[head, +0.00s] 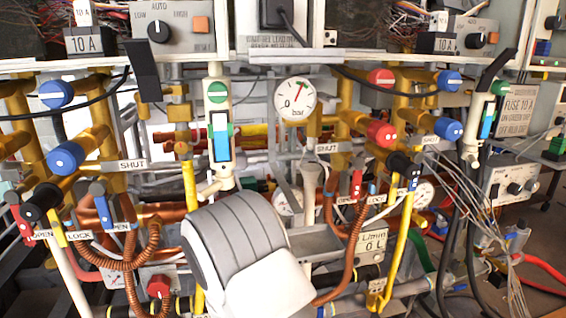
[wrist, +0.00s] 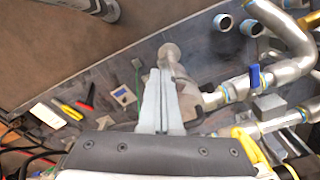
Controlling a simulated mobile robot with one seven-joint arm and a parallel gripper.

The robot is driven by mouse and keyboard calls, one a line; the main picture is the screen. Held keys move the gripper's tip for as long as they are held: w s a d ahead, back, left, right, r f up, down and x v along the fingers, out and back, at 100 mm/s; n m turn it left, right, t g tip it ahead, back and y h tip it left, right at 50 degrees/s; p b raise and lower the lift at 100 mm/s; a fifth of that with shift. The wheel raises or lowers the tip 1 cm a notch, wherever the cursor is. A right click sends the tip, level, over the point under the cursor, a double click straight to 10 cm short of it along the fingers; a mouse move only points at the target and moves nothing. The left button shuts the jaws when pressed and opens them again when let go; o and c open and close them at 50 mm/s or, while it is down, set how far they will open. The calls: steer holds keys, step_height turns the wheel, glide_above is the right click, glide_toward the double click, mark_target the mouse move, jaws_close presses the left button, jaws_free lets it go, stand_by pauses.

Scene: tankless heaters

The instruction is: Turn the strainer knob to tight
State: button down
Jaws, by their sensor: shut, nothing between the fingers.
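My gripper (wrist: 160,75) shows in the wrist view with its two pale fingers shut together and nothing between them. Just beyond the fingertips is a silvery metal fitting with a round end (wrist: 170,52); I cannot tell whether this is the strainer knob, or whether the fingers touch it. In the head view my white and grey arm covers the lower middle, and the fingers are hidden. Several knobs show there, including a blue knob (head: 66,157), a red knob (head: 381,133) and a black knob (head: 399,163). None is readably marked as the strainer.
Silvery pipes with a blue lever (wrist: 255,76) lie right of my fingers in the wrist view. In the head view, copper hoses (head: 150,245), yellow pipes and hanging wires crowd around my arm.

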steer(key=shift+w, duration=0.35)
steer(key=shift+a+p, duration=0.3)
steer(key=shift+p, duration=0.3)
steer(key=shift+w+a+p, duration=0.15)
steer(key=shift+a+p, duration=0.15)
steer(key=shift+p, duration=0.05)
steer(key=shift+w+a+p, duration=0.2)
steer(key=shift+a+p, duration=0.1)
steer(key=shift+p, duration=0.05)
step_height(320, 180, up, 6)
steer(key=s+p, duration=0.1)
steer(key=p, duration=0.4)
steer(key=shift+a+p, duration=0.2)
steer(key=shift+p, duration=0.2)
